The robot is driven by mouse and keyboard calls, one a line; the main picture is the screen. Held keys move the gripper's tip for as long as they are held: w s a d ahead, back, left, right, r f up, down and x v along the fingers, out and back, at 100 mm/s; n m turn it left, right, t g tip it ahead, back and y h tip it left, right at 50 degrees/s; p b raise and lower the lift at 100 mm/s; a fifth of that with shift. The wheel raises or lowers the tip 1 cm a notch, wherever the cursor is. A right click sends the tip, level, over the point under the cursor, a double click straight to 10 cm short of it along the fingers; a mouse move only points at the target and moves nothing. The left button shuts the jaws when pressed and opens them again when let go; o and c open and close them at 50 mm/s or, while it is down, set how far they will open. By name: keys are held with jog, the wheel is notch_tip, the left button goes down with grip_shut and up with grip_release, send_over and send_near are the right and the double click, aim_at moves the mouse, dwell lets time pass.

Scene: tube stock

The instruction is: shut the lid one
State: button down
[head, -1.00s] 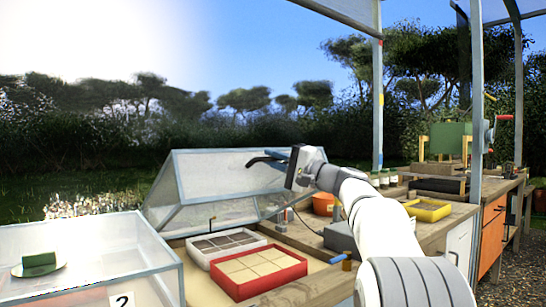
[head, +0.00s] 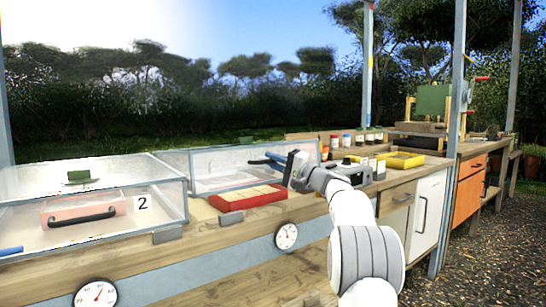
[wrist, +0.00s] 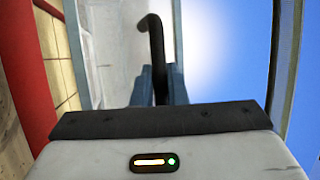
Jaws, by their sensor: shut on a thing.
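Lid one (head: 215,163) is a clear panel in a grey frame, on the box to the right of the box marked 2. It stands raised and steeply tilted behind the red tray. My gripper (head: 264,160) is at its front face. In the wrist view my blue fingers (wrist: 159,86) are shut on the lid's black curved handle (wrist: 154,32). The clear panel shows behind the handle. The lid's hinge edge cannot be made out.
A red-rimmed tray (head: 248,204) lies below the lid. The closed clear box marked 2 (head: 143,203) stands to the left, with a green block (head: 79,176) on top. A yellow tray (head: 404,160) and several jars (head: 347,140) are on the bench to the right.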

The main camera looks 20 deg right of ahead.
jog(key=shift+a+f, duration=0.1)
jog(key=shift+f, duration=0.1)
jog(key=c, duration=1.7)
grip_release()
jog(key=shift+w, duration=0.1)
jog(key=shift+s, duration=0.2)
jog(key=p+v, duration=0.1)
jog(key=v, duration=0.6)
jog(key=shift+s+d, duration=0.2)
jog(key=shift+d, duration=0.1)
